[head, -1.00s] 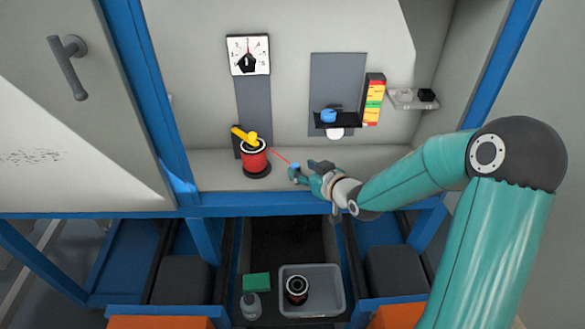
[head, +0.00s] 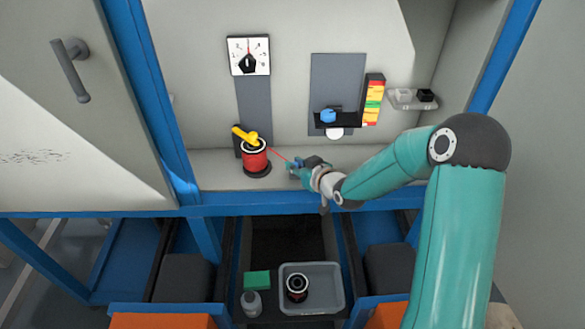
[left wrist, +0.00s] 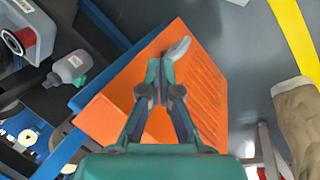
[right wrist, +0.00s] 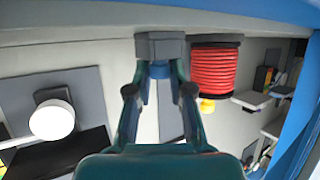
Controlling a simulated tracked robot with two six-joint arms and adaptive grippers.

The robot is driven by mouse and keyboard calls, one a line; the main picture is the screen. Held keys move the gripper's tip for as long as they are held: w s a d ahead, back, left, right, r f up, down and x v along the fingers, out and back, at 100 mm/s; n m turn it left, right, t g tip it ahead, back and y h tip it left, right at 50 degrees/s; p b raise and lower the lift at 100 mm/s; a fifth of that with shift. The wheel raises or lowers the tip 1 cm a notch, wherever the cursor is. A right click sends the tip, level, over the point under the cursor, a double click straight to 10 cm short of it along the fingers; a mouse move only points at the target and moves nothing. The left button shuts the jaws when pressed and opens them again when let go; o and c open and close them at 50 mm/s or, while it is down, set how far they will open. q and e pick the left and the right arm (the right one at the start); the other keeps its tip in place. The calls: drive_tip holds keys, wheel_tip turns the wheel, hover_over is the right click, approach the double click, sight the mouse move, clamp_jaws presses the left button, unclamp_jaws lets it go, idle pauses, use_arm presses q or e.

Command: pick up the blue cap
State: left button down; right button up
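My right gripper (head: 293,169) is at the front ledge of the machine, to the right of the red spool. In the right wrist view its fingers are partly apart, with a blue cap (right wrist: 160,73) filling the gap between the tips. The fingers appear to press on the cap's sides; the tips partly hide it. A dark grey block (right wrist: 160,46) sits right beyond the cap. My left gripper (left wrist: 160,75) is shut and empty over an orange panel (left wrist: 205,80). The left arm is out of the head view.
A black shelf (head: 350,120) holds a blue item (head: 328,115). Below, a grey tray (head: 326,304) holds another spool, beside a bottle (head: 251,303) and green block (head: 257,280).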

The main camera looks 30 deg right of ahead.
clamp_jaws()
drive_tip(key=shift+r, duration=0.15)
drive_tip(key=shift+r, duration=0.65)
wheel_tip(320, 180, up, 19)
drive_tip(key=p, duration=0.2)
drive_tip(key=shift+f+p, duration=0.2)
drive_tip(key=shift+p, duration=0.15)
drive_tip(key=shift+f, duration=0.1)
